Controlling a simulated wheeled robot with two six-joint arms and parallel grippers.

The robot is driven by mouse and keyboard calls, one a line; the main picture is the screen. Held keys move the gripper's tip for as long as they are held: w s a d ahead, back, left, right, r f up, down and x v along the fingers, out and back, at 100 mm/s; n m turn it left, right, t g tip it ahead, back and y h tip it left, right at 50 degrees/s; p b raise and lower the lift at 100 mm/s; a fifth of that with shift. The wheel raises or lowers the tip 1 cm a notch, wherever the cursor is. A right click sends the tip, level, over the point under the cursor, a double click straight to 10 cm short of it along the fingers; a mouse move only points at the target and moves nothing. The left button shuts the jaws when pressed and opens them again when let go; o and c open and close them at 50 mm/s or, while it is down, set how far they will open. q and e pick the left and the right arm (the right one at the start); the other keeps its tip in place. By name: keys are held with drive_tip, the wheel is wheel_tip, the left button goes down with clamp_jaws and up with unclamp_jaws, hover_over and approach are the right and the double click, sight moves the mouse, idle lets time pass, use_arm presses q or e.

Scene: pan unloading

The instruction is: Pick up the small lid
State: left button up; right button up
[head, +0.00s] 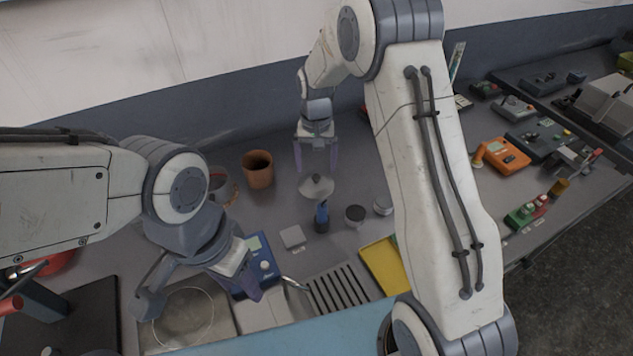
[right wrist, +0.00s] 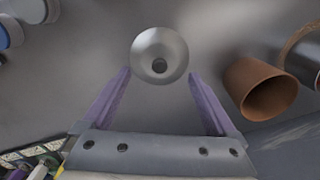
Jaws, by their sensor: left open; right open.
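The small lid (head: 316,186) is a round grey metal disc with a dark knob, lying on the grey bench in the head view. In the right wrist view the lid (right wrist: 160,54) sits just beyond and between the purple fingertips.
A brown cup (head: 257,170) stands left of the lid, and it also shows in the right wrist view (right wrist: 260,88). A blue-handled item (head: 321,216) and a dark-topped jar (head: 355,215) stand close in front. A yellow tray (head: 384,266) and slotted rack (head: 337,290) lie nearer.

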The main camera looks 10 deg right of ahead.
sight(316, 177)
wheel_tip(316, 177, down, 4)
drive_tip(key=shift+r+p, duration=0.1)
drive_tip(key=shift+p, duration=0.6)
drive_tip(key=shift+f, duration=0.55)
drive_tip(key=c, duration=1.4)
drive_tip(key=shift+s, duration=0.1)
clamp_jaws()
